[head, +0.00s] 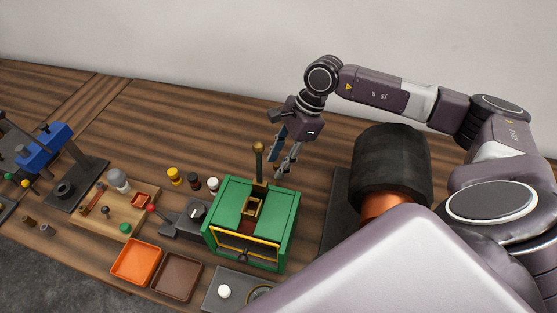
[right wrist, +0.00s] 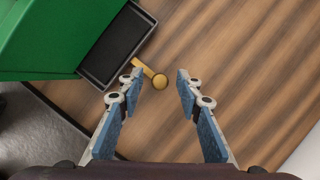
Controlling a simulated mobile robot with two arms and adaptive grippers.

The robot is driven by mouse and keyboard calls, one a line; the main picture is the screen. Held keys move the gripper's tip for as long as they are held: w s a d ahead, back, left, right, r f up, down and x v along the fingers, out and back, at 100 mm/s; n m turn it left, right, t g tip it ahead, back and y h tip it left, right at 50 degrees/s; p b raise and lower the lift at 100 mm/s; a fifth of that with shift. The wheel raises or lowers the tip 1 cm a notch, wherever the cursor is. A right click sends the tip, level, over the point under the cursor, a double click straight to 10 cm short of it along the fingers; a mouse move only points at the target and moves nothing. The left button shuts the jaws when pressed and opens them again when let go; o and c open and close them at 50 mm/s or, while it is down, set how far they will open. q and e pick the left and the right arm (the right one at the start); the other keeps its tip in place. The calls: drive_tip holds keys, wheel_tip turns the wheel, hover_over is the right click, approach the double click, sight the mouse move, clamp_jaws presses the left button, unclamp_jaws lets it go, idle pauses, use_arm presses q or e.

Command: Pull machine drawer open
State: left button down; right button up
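The green machine (head: 285,225) stands on the wooden table, with a small brass-framed opening in its top and a yellow-edged front. In the right wrist view, a dark shallow tray-like drawer (right wrist: 118,45) juts from the green machine (right wrist: 50,40). My left gripper is out of view.
A large dark cylinder with a copper band (head: 390,165) stands right of the machine. Orange (head: 135,262) and brown (head: 176,276) trays, a wooden parts board (head: 112,222) and a blue press (head: 45,145) lie left. The table behind the machine is mostly clear.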

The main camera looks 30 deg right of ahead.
drive_tip(key=shift+r, duration=0.1)
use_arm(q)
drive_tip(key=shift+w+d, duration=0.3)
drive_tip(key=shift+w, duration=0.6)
use_arm(e)
drive_tip(key=w+v, duration=0.1)
drive_tip(key=v, duration=1)
drive_tip(key=shift+s+d+r, duration=0.25)
drive_tip(key=shift+s+r, duration=0.05)
drive_tip(key=shift+s, duration=0.2)
